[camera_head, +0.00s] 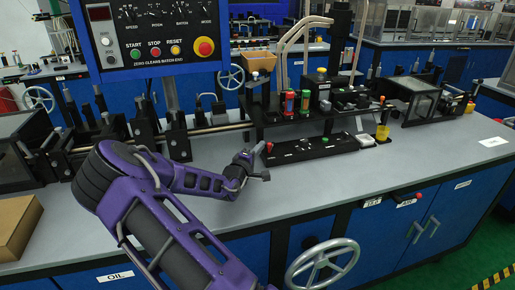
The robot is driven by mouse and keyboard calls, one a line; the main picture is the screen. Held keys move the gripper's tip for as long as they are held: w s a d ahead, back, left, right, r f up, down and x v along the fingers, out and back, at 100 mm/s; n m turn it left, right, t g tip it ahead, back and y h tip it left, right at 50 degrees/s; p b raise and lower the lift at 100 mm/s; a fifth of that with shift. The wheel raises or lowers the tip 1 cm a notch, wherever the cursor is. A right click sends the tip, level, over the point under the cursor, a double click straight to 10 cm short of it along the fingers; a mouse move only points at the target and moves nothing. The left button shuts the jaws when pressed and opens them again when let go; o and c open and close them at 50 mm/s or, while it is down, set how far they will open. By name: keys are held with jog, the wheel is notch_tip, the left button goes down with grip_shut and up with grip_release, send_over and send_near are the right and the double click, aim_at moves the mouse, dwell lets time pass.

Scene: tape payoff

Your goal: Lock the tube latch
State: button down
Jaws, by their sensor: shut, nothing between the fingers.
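My gripper (259,151) is at the end of my purple arm, above the grey bench top near the left end of a low black panel (308,149). It appears small, and its fingers are shut with nothing held. Two upright coloured tubes, one red and orange with green (289,103) and one green and orange (305,100), stand on the black machine behind the panel, apart from my gripper. I cannot tell which part is the tube latch; it is too small to make out or hidden. A red tip (269,147) shows right beside my gripper.
A blue control panel (150,36) with buttons stands at upper left. A yellow cup (382,132) and a clear-windowed black box (413,99) are to the right. A cardboard box (16,224) lies at left. A handwheel (322,264) is in front.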

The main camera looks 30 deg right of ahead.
aim_at(271, 146)
jog(key=shift+s+d+n+t+y, duration=0.15)
jog(key=shift+s+n+t+y, duration=0.15)
jog(key=shift+n+t+y, duration=0.25)
jog(key=shift+s+d+n+t+y, duration=0.15)
jog(key=shift+s+n+t+y, duration=0.15)
jog(key=shift+n+t+y, duration=0.25)
jog(key=shift+s, duration=0.1)
jog(key=shift+s+d+f+n+t+y+b, duration=0.1)
jog(key=shift+s+d+n+t+y+b, duration=0.35)
jog(key=shift+n+t+y, duration=0.35)
jog(key=shift+s+d+n+t+y+b, duration=0.3)
jog(key=shift+s+d+n+t+y, duration=0.3)
jog(key=shift+y, duration=0.3)
jog(key=n+y, duration=0.1)
jog(key=d+n+t+y+b, duration=0.1)
jog(key=y, duration=0.1)
jog(key=s+d+n+t+y, duration=0.1)
jog(key=y, duration=0.1)
jog(key=shift+n+b, duration=0.3)
jog(key=shift+b, duration=0.05)
jog(key=shift+s+d+b, duration=0.3)
jog(key=shift+d+b, duration=0.15)
jog(key=shift+d, duration=0.5)
jog(key=shift+d+r, duration=0.2)
jog(key=shift+d, duration=0.6)
jog(key=shift+d+r, duration=0.1)
jog(key=shift+d, duration=0.1)
jog(key=shift+a, duration=0.1)
